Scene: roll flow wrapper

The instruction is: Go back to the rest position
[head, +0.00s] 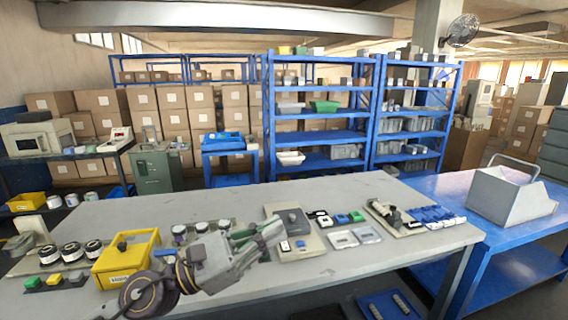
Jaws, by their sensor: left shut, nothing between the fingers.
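My left gripper (270,230) reaches in from the lower left over the grey workbench (350,265). It is shut and empty, with its fingers pointing right. It hangs in front of a beige control box with a dark knob (291,220), and I cannot tell whether it touches it. My left arm covers part of the bench and some small knobs behind it. My right gripper is not in view.
A yellow box (125,260) and black dials (70,252) stand left on the bench. Small switches (340,219) and blue parts (436,215) lie right of my gripper. A grey scoop-shaped bin (510,195) stands on the blue table at right. Blue shelves (320,137) stand behind.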

